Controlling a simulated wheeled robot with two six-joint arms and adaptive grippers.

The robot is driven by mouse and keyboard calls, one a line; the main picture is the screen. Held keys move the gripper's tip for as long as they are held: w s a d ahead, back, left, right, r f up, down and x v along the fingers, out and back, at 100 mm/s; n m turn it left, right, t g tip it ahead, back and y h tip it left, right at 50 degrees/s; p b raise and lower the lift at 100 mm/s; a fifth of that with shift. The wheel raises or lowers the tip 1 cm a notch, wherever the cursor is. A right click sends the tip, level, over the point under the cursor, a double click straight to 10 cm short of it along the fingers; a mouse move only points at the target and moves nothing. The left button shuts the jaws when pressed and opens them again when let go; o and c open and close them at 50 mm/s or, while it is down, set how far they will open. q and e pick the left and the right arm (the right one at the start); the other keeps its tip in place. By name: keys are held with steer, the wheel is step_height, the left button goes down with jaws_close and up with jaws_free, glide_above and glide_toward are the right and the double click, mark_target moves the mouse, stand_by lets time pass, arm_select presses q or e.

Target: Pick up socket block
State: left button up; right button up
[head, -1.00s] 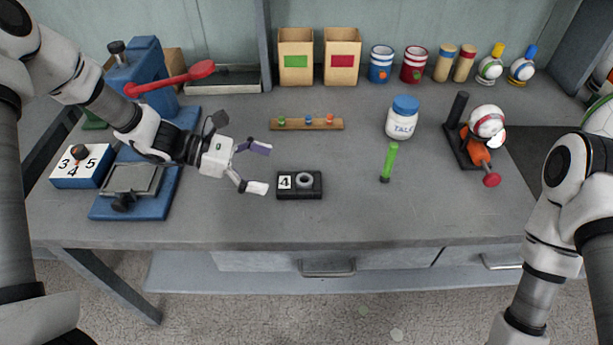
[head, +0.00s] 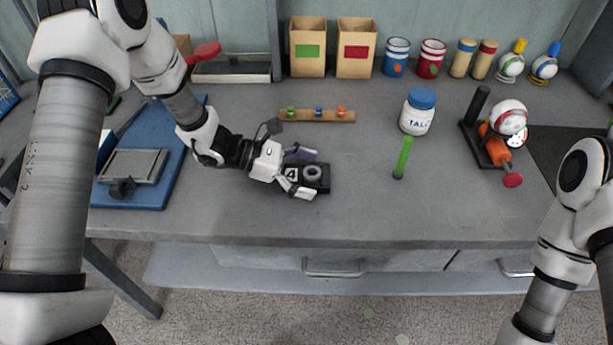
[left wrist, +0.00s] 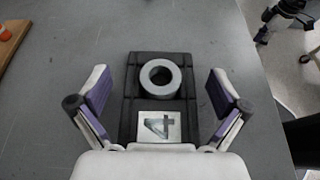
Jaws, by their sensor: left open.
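The socket block (head: 318,178) is a small black block with a white "4" label and a grey ring on top. It lies flat on the grey bench near the front edge. In the left wrist view the block (left wrist: 128,75) lies lengthwise between the fingers, label nearest the palm and ring farther out. My left gripper (head: 310,174) is open, with one finger on each side of the block; in the left wrist view (left wrist: 163,88) gaps show on both sides. Of my right arm, only links show at the right edge; its gripper is out of view.
Behind the block is a wooden strip with coloured pegs (head: 300,115). Boxes and cups line the back. The bench's front middle is clear.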

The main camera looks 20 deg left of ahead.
arm_select(q)
steer(key=shift+s, duration=0.1)
steer(key=c, duration=1.2)
steer(key=shift+r, duration=0.1)
steer(key=shift+c, duration=0.2)
